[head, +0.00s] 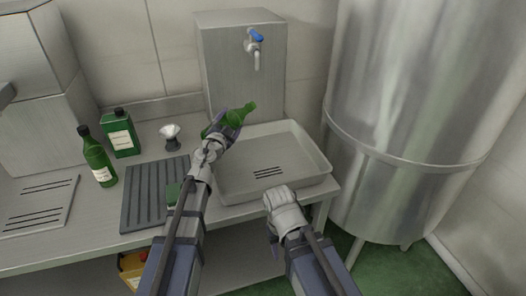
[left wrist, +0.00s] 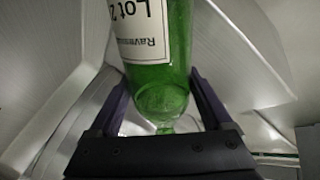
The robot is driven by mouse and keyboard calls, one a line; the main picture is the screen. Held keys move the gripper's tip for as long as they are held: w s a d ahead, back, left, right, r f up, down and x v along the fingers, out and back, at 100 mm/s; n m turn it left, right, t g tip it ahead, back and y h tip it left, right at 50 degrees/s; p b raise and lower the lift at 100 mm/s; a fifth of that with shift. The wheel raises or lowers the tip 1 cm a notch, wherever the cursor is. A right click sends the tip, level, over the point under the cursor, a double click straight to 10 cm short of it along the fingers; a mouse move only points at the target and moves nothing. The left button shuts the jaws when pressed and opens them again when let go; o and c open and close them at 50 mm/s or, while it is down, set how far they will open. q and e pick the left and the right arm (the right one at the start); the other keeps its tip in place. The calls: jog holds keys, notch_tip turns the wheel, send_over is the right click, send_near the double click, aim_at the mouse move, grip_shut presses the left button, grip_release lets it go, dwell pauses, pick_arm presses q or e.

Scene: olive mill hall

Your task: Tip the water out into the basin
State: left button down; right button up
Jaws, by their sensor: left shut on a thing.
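My left gripper (head: 230,117) is shut on a green glass bottle (head: 239,113) above the back left part of the pale basin (head: 322,167). The bottle is tilted far over, with its narrow end toward the right. The left wrist view shows the bottle (left wrist: 160,88) between the fingers of the left gripper (left wrist: 165,105), with a white label reading "Lot 2" upside down. No stream of water shows, and I cannot make out water inside. My right gripper is near the basin's front edge, mostly hidden by its own wrist; its fingers cannot be made out.
A steel box with a blue-handled tap (head: 254,50) stands behind the basin. A large steel tank (head: 410,110) stands right.

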pick_arm(q)
jog(key=shift+w+a+m, duration=0.1)
jog(key=shift+a+m, duration=0.2)
jog(key=shift+m, duration=0.2)
jog(key=shift+a+f+m, duration=0.1)
jog(key=shift+a+m, duration=0.25)
jog(key=shift+m, duration=0.55)
jog(key=shift+w+a+f+m+b, duration=0.15)
jog(key=shift+f+m+b, duration=0.25)
jog(key=shift+f+b, duration=0.35)
jog(key=shift+s+a+f+m+b, duration=0.1)
jog(key=shift+f+m+b, duration=0.3)
jog(key=shift+f+b, duration=0.35)
jog(key=shift+d+f+m+y+b, duration=0.45)
jog(key=shift+f+m+b, duration=0.15)
jog(key=shift+m, duration=0.1)
jog(key=shift+f+m+b, duration=0.65)
jog(key=shift+f+m, duration=0.05)
jog(key=shift+m, duration=0.2)
dwell(0.3)
jog(key=shift+d+m, duration=0.2)
jog(key=shift+m, duration=0.6)
dwell(1.4)
